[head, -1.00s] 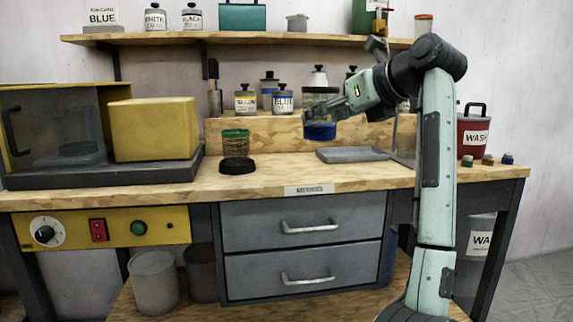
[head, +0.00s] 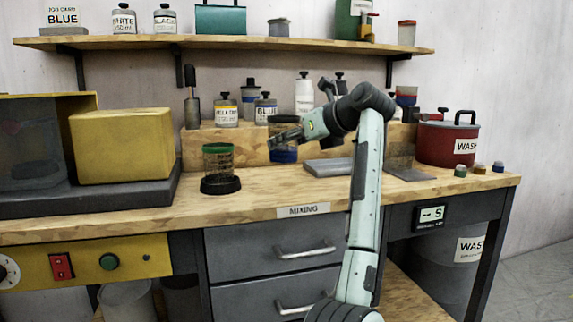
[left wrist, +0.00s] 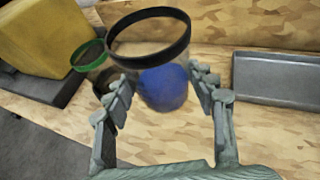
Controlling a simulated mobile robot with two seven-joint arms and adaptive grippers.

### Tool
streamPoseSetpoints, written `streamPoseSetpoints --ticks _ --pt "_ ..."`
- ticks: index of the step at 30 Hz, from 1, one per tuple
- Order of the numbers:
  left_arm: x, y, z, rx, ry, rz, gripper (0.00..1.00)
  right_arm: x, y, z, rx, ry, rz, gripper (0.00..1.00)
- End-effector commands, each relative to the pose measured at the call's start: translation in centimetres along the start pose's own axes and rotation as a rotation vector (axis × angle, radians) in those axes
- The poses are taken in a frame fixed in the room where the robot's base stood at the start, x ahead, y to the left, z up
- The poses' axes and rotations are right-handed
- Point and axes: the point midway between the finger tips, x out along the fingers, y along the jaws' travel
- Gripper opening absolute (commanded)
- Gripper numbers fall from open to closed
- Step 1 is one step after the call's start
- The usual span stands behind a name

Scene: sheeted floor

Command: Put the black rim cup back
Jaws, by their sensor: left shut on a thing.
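The black rim cup is a clear cup with a black rim and blue paint inside. It fills the middle of the left wrist view, where its black rim (left wrist: 150,50) is plain, and its blue paint (head: 284,155) shows in the head view. My left gripper (head: 292,136) is shut on this cup, one finger on each side, and holds it upright over the bench. In the left wrist view my left gripper's fingers (left wrist: 160,92) flank the cup. A green rim cup (head: 217,158) stands to its left, by a round black piece (head: 220,185). My right gripper is out of view.
A grey tray (head: 330,167) lies right of the held cup. Paint bottles, including blue (head: 265,110) and yellow (head: 227,112), stand on the raised ledge behind. A yellow box (head: 121,146) is at left and a red wash pot (head: 447,142) at right. The front strip of bench is clear.

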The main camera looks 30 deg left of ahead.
Motion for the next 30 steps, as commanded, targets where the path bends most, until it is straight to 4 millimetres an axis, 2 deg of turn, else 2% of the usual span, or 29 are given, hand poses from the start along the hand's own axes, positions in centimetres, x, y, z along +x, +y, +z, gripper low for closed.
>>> streamPoseSetpoints --ticks 3,7,11,19,30 --pt "2.3 -1.1 -0.3 0.001 -0.002 0.003 0.18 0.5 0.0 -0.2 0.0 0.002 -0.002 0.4" --pt "3.7 -1.9 -0.6 0.001 -0.003 0.001 0.18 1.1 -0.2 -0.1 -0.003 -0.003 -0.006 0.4" --pt "4.2 -2.1 -1.1 -0.001 -0.002 0.0 0.18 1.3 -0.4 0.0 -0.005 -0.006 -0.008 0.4" --pt "5.5 -2.0 -4.2 0.001 -0.003 0.001 0.18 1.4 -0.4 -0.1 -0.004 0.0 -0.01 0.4" --pt "5.7 -2.1 -4.7 -0.002 -0.002 -0.001 0.18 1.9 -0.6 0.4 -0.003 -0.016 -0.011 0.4"
